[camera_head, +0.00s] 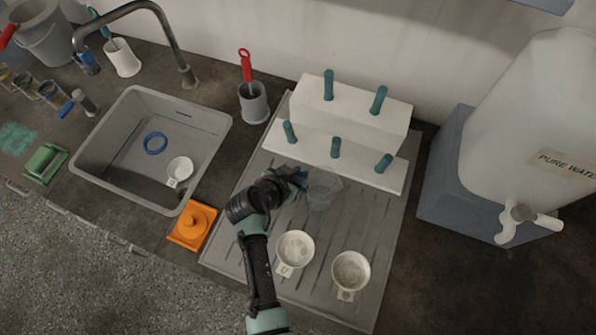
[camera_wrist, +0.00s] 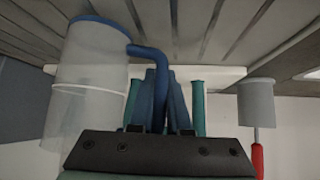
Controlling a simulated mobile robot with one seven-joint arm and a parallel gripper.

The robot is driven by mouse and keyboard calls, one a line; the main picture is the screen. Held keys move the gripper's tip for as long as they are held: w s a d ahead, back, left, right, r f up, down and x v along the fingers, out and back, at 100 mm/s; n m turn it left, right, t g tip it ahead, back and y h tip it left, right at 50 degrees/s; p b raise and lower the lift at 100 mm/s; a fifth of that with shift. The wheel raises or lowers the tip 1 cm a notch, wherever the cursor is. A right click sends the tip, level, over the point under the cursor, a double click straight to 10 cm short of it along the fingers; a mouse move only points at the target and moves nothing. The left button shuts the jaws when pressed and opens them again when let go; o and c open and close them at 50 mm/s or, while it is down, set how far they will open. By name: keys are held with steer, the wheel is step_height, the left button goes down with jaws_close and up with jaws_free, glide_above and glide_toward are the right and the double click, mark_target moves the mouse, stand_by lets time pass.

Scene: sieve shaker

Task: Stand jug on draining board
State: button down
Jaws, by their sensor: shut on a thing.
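The jug (camera_head: 322,188) is clear, and its blue-edged end and blue handle show in the wrist view (camera_wrist: 85,65). My gripper (camera_head: 298,176) is shut on the handle, which runs between its fingers in the wrist view (camera_wrist: 158,95). The jug is over the back middle of the grey ribbed draining board (camera_head: 232,245), just in front of the white peg rack. In the wrist view the picture is upside down, and the jug's blue end is toward the board. I cannot tell whether it touches the board.
The white stepped rack (camera_head: 352,116) has several teal pegs. Two white round pans (camera_head: 295,250) (camera_head: 350,271) sit on the board's front right. A grey pot (camera_head: 254,103) with a red-handled brush stands behind. The sink (camera_head: 105,160), orange block (camera_head: 192,226) and water tank (camera_head: 530,120) flank the board.

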steer(key=c, duration=0.9)
jaws_free()
